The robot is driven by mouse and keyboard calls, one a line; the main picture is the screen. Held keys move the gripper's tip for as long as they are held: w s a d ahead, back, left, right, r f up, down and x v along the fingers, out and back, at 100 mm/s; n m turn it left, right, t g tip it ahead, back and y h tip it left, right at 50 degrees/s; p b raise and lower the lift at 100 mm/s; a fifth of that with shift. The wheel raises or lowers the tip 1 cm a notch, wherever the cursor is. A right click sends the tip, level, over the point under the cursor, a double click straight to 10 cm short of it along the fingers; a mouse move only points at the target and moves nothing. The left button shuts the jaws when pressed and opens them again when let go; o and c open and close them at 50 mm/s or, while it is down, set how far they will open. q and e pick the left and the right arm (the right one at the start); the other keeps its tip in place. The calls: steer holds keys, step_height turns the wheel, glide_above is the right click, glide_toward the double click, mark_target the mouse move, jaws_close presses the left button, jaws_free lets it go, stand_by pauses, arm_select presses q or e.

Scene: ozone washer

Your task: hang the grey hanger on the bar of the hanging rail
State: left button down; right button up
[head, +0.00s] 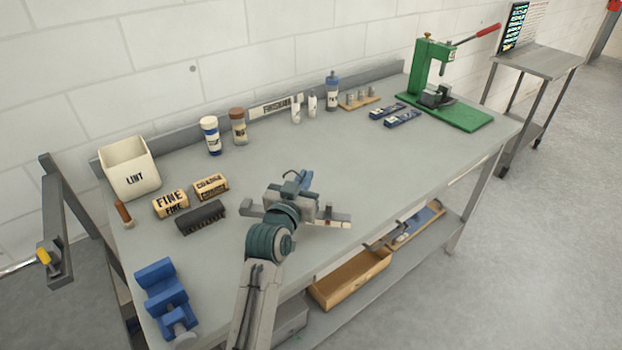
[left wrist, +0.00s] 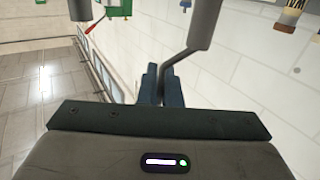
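My left gripper (head: 302,182) is over the middle of the workbench in the head view, its arm coming up from the bottom edge. In the left wrist view its two dark blue fingers (left wrist: 162,85) are close together around a thin grey rod. The rod bends up to a thicker grey piece cut off by the top edge; I take this to be the grey hanger (left wrist: 203,22). The rest of the hanger is out of frame or too small to tell in the head view. My right gripper is not in view.
The bench's right middle is clear. A wooden drawer (head: 350,278) is below.

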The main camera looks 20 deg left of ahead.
arm_select(q)
steer(key=w+f, duration=0.1)
steer(key=w+f+p, duration=0.1)
steer(key=w+f, duration=0.1)
steer(key=f, duration=0.1)
steer(key=shift+w+d+p, duration=0.3)
steer(key=shift+d+p, duration=0.05)
steer(key=shift+p, duration=0.05)
steer(key=shift+f, duration=0.1)
steer(key=c, duration=1.6)
jaws_free()
